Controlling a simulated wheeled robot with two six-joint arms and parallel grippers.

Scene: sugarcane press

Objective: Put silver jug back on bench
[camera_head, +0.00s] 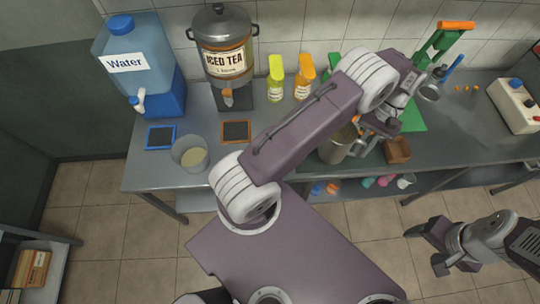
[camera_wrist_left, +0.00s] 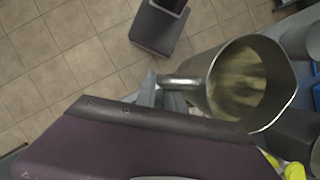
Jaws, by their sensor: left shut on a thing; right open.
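The silver jug (camera_head: 337,147) shows in the head view at the bench's front edge, partly hidden behind my left arm. In the left wrist view the jug (camera_wrist_left: 258,112) is open at the top, with a murky yellowish-brown inside. My left gripper (camera_head: 366,130) is shut on its handle (camera_wrist_left: 182,82). I cannot tell whether the jug's base touches the bench (camera_head: 160,178). My right gripper (camera_head: 432,246) is open and empty, over the floor in front of the bench.
A metal container (camera_head: 189,154) stands at the bench's left front, near a blue-framed slate (camera_head: 161,137) and an orange-framed one (camera_head: 236,131). The water dispenser (camera_head: 143,65) and iced tea urn (camera_head: 224,45) stand behind. A brown block (camera_head: 397,150) is right of the jug.

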